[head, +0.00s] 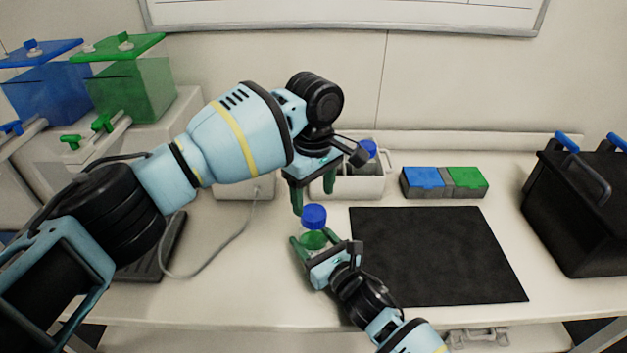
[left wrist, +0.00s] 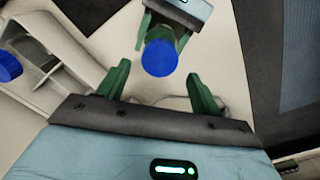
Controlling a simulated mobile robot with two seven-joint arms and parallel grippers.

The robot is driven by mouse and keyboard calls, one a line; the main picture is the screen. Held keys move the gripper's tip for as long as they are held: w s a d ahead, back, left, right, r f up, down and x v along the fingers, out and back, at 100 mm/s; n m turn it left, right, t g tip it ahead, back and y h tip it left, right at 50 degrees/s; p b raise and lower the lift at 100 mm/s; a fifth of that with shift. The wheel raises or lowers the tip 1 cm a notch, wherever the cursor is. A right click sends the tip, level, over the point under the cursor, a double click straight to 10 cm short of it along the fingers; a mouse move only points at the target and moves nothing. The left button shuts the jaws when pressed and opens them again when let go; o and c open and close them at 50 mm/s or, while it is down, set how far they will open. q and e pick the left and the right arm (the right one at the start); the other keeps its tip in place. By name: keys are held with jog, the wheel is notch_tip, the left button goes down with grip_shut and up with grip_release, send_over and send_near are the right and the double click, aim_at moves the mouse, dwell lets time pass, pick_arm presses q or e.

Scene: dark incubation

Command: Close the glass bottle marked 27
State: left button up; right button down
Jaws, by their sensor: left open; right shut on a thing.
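A small glass bottle (head: 313,240) with green contents stands upright in my right gripper (head: 318,244), which is shut on it. A blue cap (head: 314,216) sits at the bottle's mouth; whether it is screwed tight I cannot tell. My left gripper (head: 313,202) is open just above and behind the cap, pointing down. In the left wrist view the blue cap (left wrist: 160,58) shows just beyond and between the open fingertips, not gripped. My right gripper (left wrist: 178,12) shows at that view's top. No number is readable on the bottle.
A white holder (head: 372,188) behind carries another blue-capped bottle (head: 367,149). A dark mat (head: 435,255) lies right of the bottle, with blue and green boxes (head: 445,181) behind it. A black case (head: 580,215) stands far right. A cable (head: 222,248) runs at left.

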aim_at(314, 212)
pick_arm(q)
jog(key=shift+f, duration=2.45)
